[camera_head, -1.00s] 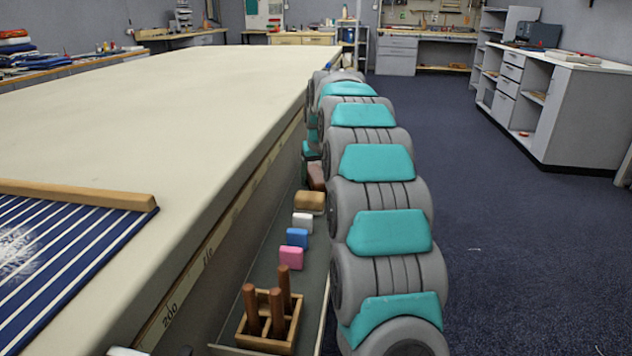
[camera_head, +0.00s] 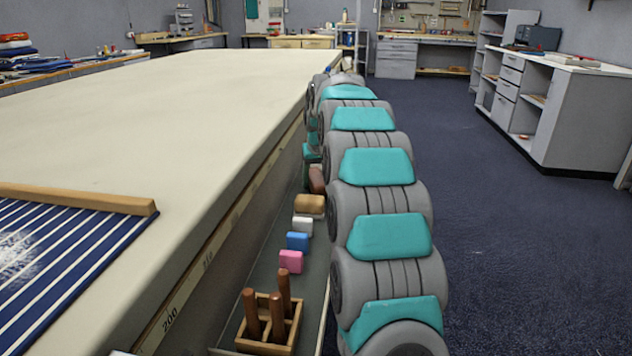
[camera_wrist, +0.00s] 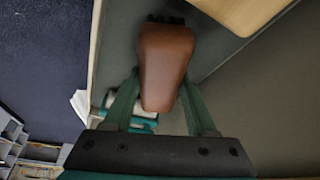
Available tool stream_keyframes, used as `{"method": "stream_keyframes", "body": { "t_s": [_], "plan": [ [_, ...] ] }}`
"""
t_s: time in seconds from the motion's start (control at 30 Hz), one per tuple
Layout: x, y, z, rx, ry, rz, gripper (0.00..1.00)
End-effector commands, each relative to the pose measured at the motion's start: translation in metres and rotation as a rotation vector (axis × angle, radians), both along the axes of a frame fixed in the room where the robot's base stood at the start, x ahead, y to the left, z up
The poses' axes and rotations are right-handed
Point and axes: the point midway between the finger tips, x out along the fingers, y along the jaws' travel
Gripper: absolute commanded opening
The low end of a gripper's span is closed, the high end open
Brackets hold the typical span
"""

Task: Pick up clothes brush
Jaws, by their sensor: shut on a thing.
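The clothes brush, with a smooth brown back (camera_wrist: 165,60), lies between the fingers of my gripper (camera_wrist: 160,82) in the wrist view. Green fingers press on both of its long sides, so the gripper is shut on it. Dark bristles or a dark end show at its top edge. In the head view a part of the brown brush (camera_head: 317,180) shows beside my arm, above the ledge along the table; the arm hides the rest and my gripper. I cannot tell whether it is clear of the ledge.
The ledge (camera_head: 262,275) holds a tan block (camera_head: 309,205), white (camera_head: 302,226), blue (camera_head: 297,241) and pink (camera_head: 291,262) blocks, and a wooden box (camera_head: 268,330) with upright brown handles. The cloth table (camera_head: 190,110) rises left of it. Open floor (camera_head: 500,240) lies right.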

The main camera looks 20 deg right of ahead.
Motion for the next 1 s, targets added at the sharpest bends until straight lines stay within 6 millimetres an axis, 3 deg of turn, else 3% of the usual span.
{"method": "stream_keyframes", "body": {
  "t_s": [0.27,0.63,1.0],
  "plan": [
    [0.001,0.000,0.026,-0.001,-0.004,0.000,0.00],
    [0.001,0.000,0.081,-0.002,-0.005,0.000,0.00],
    [0.001,0.000,0.101,0.000,-0.001,0.000,0.00]
  ]
}}
